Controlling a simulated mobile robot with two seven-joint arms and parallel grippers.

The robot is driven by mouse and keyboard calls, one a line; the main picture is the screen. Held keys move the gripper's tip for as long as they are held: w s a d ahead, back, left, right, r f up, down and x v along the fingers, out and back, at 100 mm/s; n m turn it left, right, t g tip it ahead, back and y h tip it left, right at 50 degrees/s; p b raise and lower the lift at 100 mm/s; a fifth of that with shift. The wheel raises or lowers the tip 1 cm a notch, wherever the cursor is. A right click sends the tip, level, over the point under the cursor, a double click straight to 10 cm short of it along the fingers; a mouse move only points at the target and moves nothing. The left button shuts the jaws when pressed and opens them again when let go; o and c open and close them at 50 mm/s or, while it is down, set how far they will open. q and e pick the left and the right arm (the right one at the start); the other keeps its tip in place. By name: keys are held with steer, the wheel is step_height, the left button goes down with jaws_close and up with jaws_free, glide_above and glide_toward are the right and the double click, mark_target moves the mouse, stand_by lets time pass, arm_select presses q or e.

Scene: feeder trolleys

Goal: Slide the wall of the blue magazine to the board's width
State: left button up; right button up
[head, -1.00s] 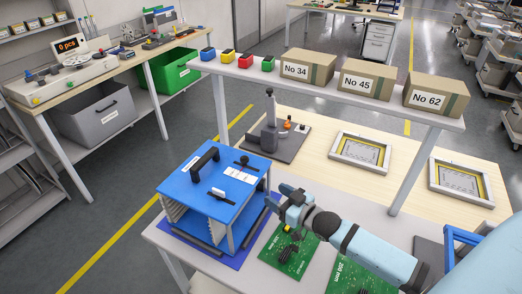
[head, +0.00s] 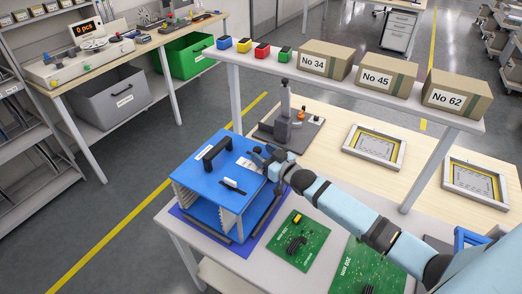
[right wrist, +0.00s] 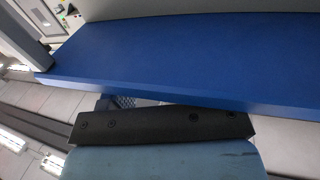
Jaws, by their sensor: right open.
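The blue magazine (head: 208,185) stands on a blue mat (head: 181,214) on the light table, with a black handle and a white label on top and slotted walls below. My right gripper (head: 264,158) is open at the right part of the magazine's top and covers the black knob there. I cannot tell whether it touches. In the right wrist view a blue plate edge (right wrist: 190,60) lies close beyond a dark gripper part. A green board (head: 299,241) lies flat on the table to the right of the magazine. My left gripper is out of view.
A second green board (head: 362,270) lies nearer the front. A shelf above the table holds boxes such as No 34 (head: 325,60) and small coloured blocks. A grey stand (head: 285,122) and framed panels (head: 374,147) stand behind. A blue frame (head: 469,238) shows at the right.

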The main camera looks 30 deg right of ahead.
mark_target(259, 152)
steer(key=shift+w+a, duration=0.2)
steer(key=shift+w, duration=0.5)
jaws_close()
steer(key=shift+w+a, duration=0.5)
steer(key=shift+w, duration=0.4)
jaws_free()
steer(key=b+v, duration=0.2)
steer(key=v, duration=1.2)
